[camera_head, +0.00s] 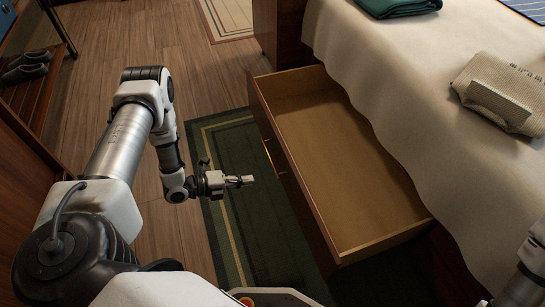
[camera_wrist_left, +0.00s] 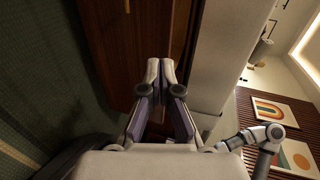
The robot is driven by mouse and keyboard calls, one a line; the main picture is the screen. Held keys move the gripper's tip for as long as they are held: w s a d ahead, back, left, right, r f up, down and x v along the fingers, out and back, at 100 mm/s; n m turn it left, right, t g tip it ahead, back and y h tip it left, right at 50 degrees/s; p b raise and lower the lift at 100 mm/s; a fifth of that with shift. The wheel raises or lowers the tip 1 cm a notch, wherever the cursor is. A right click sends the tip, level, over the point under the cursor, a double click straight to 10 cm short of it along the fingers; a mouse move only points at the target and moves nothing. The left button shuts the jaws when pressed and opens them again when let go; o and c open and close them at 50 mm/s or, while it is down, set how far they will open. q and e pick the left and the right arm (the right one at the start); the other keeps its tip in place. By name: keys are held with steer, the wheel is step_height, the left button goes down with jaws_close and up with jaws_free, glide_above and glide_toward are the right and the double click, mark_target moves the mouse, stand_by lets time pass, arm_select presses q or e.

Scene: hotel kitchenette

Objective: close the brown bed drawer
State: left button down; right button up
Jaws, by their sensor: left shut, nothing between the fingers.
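The brown bed drawer (camera_head: 298,196) is pulled well out from under the bed in the head view. Its inside is pale wood and looks empty. Small brass-coloured pulls show on its front. My left gripper (camera_head: 240,180) is shut and empty, in front of the drawer's front panel, with a small gap seen between them. In the left wrist view the closed fingertips (camera_wrist_left: 160,66) point toward a brown wooden panel (camera_wrist_left: 115,45), which looks like the drawer front. My right gripper is not seen; only part of my right arm shows at the lower right edge.
The bed (camera_head: 400,85) with a pale cover stands behind the drawer, with a folded green cloth (camera_head: 400,6) and a beige folded item (camera_head: 500,92) on it. A dark green rug (camera_head: 228,150) lies under my gripper and the drawer. A shoe rack (camera_head: 35,85) stands at the left. Wooden floor is clear.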

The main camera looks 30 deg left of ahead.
mark_target(293, 173)
arm_select(q)
steer(key=b+x, duration=0.2)
steer(key=x, duration=0.2)
steer(key=b+x, duration=0.2)
steer(key=x, duration=0.2)
steer(key=b+x, duration=0.2)
steer(key=x, duration=0.2)
steer(key=shift+w+d+r, duration=0.25)
steer(key=shift+d+r, duration=0.05)
steer(key=shift+w+d+r, duration=0.15)
steer(key=shift+w+d, duration=0.05)
steer(key=shift+w, duration=0.05)
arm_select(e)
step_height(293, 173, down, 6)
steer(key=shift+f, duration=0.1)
